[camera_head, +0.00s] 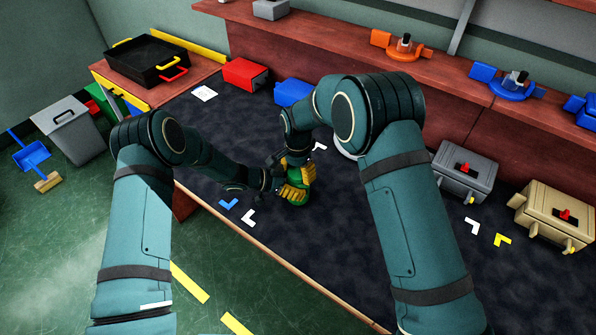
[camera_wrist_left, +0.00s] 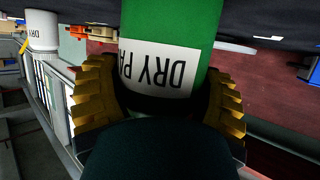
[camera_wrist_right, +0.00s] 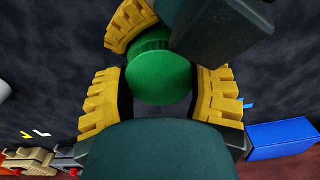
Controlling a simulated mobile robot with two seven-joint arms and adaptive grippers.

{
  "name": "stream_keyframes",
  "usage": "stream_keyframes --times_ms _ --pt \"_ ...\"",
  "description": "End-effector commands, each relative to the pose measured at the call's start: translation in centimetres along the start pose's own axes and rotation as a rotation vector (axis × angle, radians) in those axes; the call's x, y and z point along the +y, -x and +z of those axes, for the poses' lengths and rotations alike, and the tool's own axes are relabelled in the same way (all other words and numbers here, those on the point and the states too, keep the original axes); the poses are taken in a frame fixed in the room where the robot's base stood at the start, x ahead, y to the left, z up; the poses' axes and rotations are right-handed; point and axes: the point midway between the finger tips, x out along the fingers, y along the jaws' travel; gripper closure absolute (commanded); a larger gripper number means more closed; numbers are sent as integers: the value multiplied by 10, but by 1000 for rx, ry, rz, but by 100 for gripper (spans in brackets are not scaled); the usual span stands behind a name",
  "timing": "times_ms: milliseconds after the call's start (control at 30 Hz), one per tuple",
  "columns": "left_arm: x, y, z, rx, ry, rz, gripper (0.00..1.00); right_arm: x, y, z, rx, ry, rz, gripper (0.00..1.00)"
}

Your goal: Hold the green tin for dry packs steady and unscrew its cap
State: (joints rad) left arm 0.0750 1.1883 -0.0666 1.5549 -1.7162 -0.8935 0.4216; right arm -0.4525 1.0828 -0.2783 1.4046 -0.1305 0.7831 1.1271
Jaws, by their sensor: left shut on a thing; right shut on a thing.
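The green tin (camera_head: 298,198) stands on the dark table top in the head view, largely hidden by my grippers. In the left wrist view its green body (camera_wrist_left: 170,25) shows a white label with "DRY PA" readable, upside down. My left gripper (camera_wrist_left: 160,98) is shut on the tin body, a yellow finger on each side. In the right wrist view the round green cap (camera_wrist_right: 160,76), with a ribbed edge, lies between the yellow fingers of my right gripper (camera_wrist_right: 158,98), which is shut on it from above. Whether the cap has turned or lifted cannot be told.
A red box (camera_head: 245,74) and a blue box (camera_head: 292,92) stand behind. A grey case (camera_head: 464,172) and a beige case (camera_head: 553,215) stand at the right. Blue and white corner marks lie left of the tin. A white round object is partly hidden behind my right arm.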

Motion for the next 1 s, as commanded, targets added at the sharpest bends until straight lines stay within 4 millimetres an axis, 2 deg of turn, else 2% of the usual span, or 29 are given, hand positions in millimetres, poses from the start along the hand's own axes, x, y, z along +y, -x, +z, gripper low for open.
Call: stream_keyframes --times_ms 200,233,300,667,767,1000 --pt "0 0 1 -2 1 0 100 0 0 0 0 -1 1 83" --pt "0 0 1 -2 1 0 100 0 0 0 0 -1 1 30" --pt "0 0 1 -2 1 0 100 0 0 0 0 -1 1 11" --pt "0 0 1 -2 1 0 100 0 2 0 0 -2 0 11" --pt "0 0 1 -2 1 0 100 0 10 0 0 -2 0 11" --pt "0 0 1 -2 1 0 100 -1 40 0 1 -2 -2 11"
